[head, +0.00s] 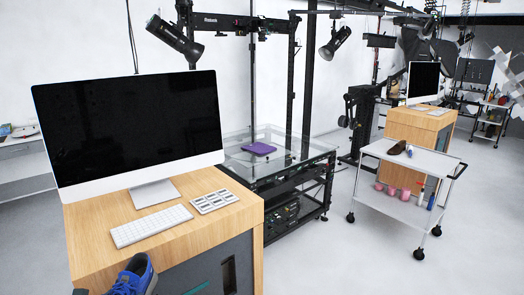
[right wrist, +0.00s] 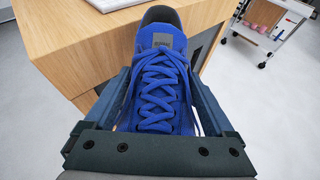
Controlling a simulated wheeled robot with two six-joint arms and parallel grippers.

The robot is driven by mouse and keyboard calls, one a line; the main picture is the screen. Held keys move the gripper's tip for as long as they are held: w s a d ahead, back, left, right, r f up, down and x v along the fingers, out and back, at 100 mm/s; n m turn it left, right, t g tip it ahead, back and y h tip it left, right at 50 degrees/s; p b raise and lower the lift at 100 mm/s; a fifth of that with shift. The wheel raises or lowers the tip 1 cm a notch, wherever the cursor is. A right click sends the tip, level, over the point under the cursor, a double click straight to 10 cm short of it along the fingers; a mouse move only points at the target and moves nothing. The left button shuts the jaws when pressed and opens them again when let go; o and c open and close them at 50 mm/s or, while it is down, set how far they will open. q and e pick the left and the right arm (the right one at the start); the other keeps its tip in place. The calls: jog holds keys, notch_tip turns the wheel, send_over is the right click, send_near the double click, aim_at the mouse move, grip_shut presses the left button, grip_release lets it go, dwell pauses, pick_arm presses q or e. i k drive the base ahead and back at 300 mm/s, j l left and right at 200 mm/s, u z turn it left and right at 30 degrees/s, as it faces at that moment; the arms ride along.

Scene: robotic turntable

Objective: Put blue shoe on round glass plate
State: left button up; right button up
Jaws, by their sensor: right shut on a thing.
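The blue shoe (head: 135,278) with blue laces and a dark collar is at the bottom left of the head view, by the front of the wooden desk. My right gripper (right wrist: 160,97) is shut on the shoe, its fingers on either side of the laced part, in the right wrist view. The glass plate (head: 300,150) is the clear top of the black rig in the middle of the head view; its round outline is hard to make out. A purple folded item (head: 259,149) lies on it. My left gripper is not in view.
The wooden desk (head: 90,225) carries a monitor (head: 130,130), a keyboard (head: 151,226) and a small card tray (head: 214,201). A white cart (head: 440,165) with brown shoes (head: 397,148) stands at the right. Lamps hang above the rig. Floor between rig and cart is clear.

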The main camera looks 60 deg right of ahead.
aim_at(279, 142)
jog(key=z, duration=2.35)
jog(key=i+z, duration=0.35)
jog(key=i, duration=0.4)
jog(key=i+l+z, duration=0.1)
jog(key=i+z, duration=0.3)
jog(key=i, duration=0.4)
jog(key=i+j+z, duration=0.15)
jog(key=i+z, duration=0.2)
jog(key=i, duration=0.4)
jog(key=i+u, duration=0.3)
jog(key=i, duration=0.25)
jog(key=i+u, duration=0.3)
jog(key=i, duration=0.25)
jog(key=i+l+u, duration=0.25)
jog(key=i, duration=0.3)
jog(key=i+j+u, duration=0.25)
jog(key=i, duration=0.6)
jog(key=i+l+u, duration=0.1)
jog(key=i+u, duration=0.15)
jog(key=i, duration=0.65)
jog(key=i+l+u, duration=0.25)
jog(key=i, duration=0.6)
jog(key=u, duration=1.65)
